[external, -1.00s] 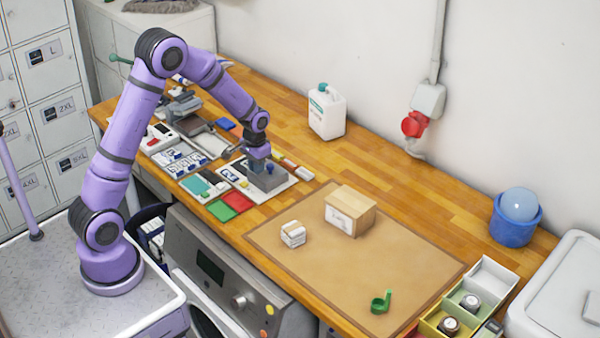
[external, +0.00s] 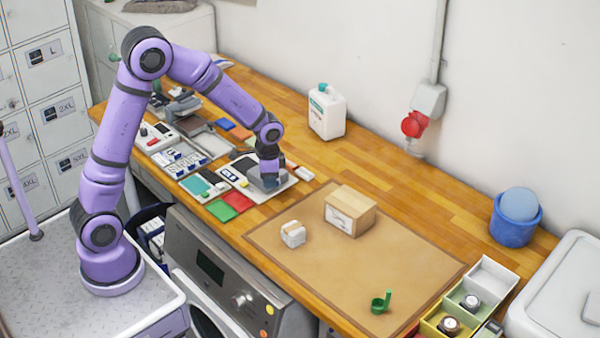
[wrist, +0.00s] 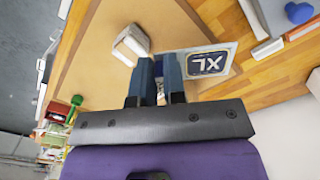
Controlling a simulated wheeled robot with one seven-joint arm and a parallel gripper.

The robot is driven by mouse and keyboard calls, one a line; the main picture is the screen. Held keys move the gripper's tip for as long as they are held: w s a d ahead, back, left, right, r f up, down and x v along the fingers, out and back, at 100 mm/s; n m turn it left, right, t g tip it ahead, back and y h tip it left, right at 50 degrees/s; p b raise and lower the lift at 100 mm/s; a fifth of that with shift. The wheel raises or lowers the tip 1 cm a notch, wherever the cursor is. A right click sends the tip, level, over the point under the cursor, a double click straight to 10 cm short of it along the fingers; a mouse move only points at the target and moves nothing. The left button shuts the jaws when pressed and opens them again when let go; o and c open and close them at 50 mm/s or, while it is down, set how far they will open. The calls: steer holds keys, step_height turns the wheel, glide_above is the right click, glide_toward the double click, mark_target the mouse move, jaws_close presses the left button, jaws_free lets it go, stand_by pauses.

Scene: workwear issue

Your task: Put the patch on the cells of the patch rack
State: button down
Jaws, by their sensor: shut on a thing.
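My gripper (external: 268,182) is low over the right end of a pale board with dark patches on it, which looks like the patch rack (external: 226,175). In the wrist view my gripper (wrist: 159,68) points at a pale surface with a dark blue square marked XL (wrist: 207,63), just right of the fingers. I cannot tell whether this square is on the rack or is the held patch. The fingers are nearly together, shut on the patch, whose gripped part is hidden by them. Whether it touches the rack is hidden too.
Red and green squares (external: 236,202) lie in front of the rack. A white bottle (external: 327,112) stands behind. The mat's middle is clear.

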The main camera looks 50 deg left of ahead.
steer(key=s+d+m, duration=1.1)
steer(key=s+d, duration=0.2)
steer(key=d, duration=0.1)
steer(key=f, duration=1)
steer(key=shift+w+a+f, duration=0.1)
steer(key=shift+w+f, duration=0.2)
steer(key=shift+w, duration=0.1)
glide_above(323, 260)
steer(key=shift+s+f, duration=0.15)
steer(key=shift+f, duration=2.3)
steer(key=shift+f, duration=0.15)
steer(key=c, duration=1.2)
jaws_free()
